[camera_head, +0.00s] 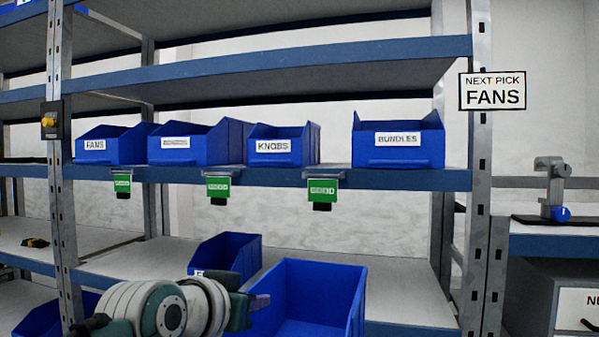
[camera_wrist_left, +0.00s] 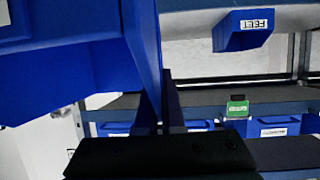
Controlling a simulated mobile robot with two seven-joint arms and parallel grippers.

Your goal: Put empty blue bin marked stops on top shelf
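A large blue bin (camera_head: 325,275) is at the lower centre of the head view, in front of the lower shelf. The part of its inside that shows looks empty. Its label is mostly hidden, so I cannot read a name on it. My left gripper (camera_head: 257,303) is at its left wall and seems closed on that wall. In the left wrist view the bin (camera_wrist_left: 60,80) fills the upper left, its wall against a dark finger. The top shelf (camera_head: 270,68) shows as a bare board above the row of bins. My right gripper is out of view.
Blue bins marked FANS (camera_head: 100,150), KNOBS (camera_head: 283,152) and BUNDLES (camera_head: 398,152), plus one with an unclear label (camera_head: 190,150), stand on the middle shelf. A bin marked FELT (camera_wrist_left: 240,40) shows in the wrist view. Metal posts (camera_head: 475,200) flank the shelves.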

